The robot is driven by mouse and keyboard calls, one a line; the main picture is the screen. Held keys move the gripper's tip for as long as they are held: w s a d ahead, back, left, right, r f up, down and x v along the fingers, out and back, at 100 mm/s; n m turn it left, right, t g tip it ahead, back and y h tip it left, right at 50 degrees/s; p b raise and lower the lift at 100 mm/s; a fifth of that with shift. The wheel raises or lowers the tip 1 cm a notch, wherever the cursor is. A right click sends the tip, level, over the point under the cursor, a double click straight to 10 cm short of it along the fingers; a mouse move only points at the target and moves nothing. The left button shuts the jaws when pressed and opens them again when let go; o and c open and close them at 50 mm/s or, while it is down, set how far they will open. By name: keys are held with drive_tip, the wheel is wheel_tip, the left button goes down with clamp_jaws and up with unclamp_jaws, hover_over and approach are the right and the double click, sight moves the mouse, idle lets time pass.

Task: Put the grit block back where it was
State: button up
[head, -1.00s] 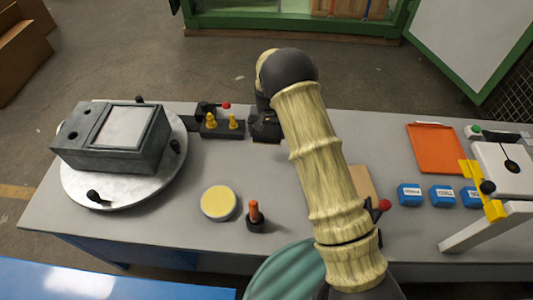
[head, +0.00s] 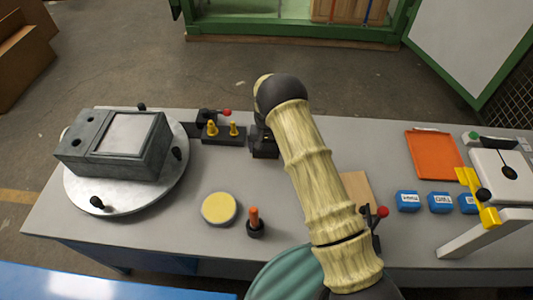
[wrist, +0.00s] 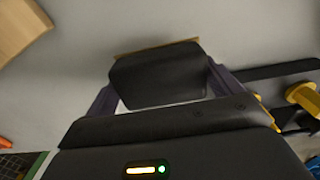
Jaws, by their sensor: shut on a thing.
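My gripper (wrist: 160,75) is shut on a dark grey block (wrist: 158,77) with a thin tan edge along its far side, which I take to be the grit block. The block sits between the two dark purple fingers in the wrist view, above the grey bench top. Whether it touches the bench I cannot tell. In the head view my gripper (head: 264,142) is near the bench's back edge, just right of a black holder (head: 222,138) with yellow pegs. My forearm partly covers it, and the block cannot be made out there.
A round metal plate (head: 110,205) bearing a grey box stands at the left. A yellow disc (head: 219,208) and an orange-handled tool (head: 255,222) are in front. A wooden board (head: 355,188), blue blocks (head: 408,201) and an orange tray (head: 433,155) lie right of my arm.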

sight(266, 154)
drive_tip(key=shift+f, duration=0.25)
drive_tip(key=shift+f+p, duration=0.65)
drive_tip(key=shift+f, duration=1.15)
drive_tip(key=shift+f, duration=0.15)
drive_tip(key=o, duration=0.7)
wheel_tip(266, 154, up, 12)
drive_tip(key=b, duration=0.3)
drive_tip(key=shift+r, duration=0.2)
